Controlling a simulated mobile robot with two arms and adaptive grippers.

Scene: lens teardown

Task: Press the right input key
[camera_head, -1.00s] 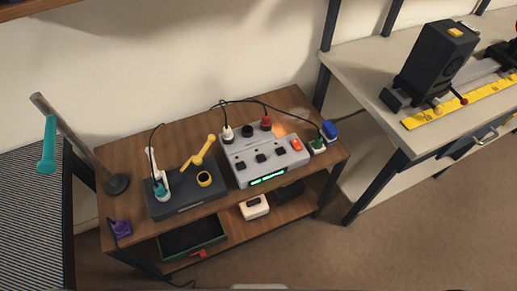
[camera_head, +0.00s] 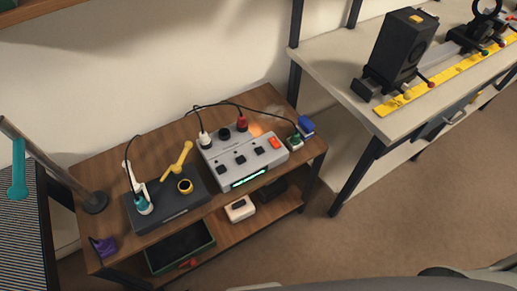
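A grey control box (camera_head: 264,161) sits on the wooden cart's top. Its sloped face has a row of black keys: a left key (camera_head: 222,169), a middle key (camera_head: 241,159) and a right key (camera_head: 257,147). An orange-red switch (camera_head: 274,142) is at the right end of the row. A green lit display (camera_head: 249,177) is on the front. White, black and red plugs stand along the back, with black cables from the white and red ones. Neither gripper shows in the head view.
A dark unit (camera_head: 170,209) with a yellow lever stands left of the box on the wooden cart (camera_head: 104,165). Small green and blue blocks (camera_head: 306,124) are at its right end. A workbench (camera_head: 326,65) bears a black projector-like device (camera_head: 399,48). Open floor lies in front.

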